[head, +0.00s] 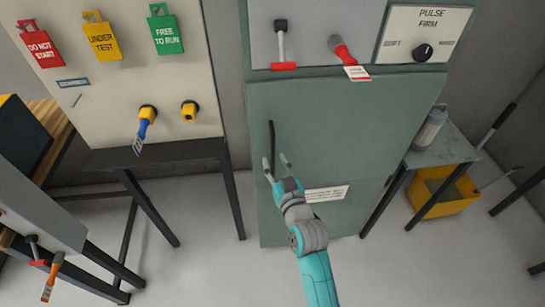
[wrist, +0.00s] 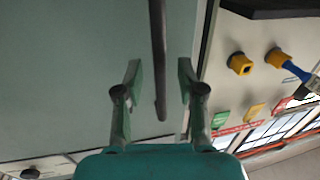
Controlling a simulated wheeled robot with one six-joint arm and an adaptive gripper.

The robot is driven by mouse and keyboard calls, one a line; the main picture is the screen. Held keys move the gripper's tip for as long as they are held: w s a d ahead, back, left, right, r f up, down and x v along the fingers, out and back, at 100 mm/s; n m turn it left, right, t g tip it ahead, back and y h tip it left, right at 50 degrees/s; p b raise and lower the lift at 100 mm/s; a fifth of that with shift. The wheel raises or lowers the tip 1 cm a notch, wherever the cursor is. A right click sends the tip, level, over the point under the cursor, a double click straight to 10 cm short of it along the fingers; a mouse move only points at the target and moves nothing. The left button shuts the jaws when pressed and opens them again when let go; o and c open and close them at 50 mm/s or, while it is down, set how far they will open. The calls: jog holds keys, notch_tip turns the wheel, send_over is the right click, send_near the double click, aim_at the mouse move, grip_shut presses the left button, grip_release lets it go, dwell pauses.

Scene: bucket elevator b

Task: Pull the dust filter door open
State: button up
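The dust filter door (head: 330,120) is the large green front panel of the cabinet and looks shut. Its dark vertical bar handle (head: 271,138) is near the door's left edge. My gripper (head: 275,160) is open at the handle's lower end. In the wrist view the handle (wrist: 158,60) runs down between the two spread fingers of my gripper (wrist: 158,75), with a gap on both sides. I cannot tell how deep the bar sits between the fingers. The door also fills the left of the wrist view (wrist: 60,80).
A panel (head: 110,100) with coloured tags stands left, on a dark-legged table (head: 165,152). At right are a small table (head: 450,152) with a container (head: 430,128) and a yellow bin (head: 443,205). The grey floor (head: 210,265) before the door is mostly clear.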

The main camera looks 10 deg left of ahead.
jog(key=shift+x, duration=1.4)
grip_shut()
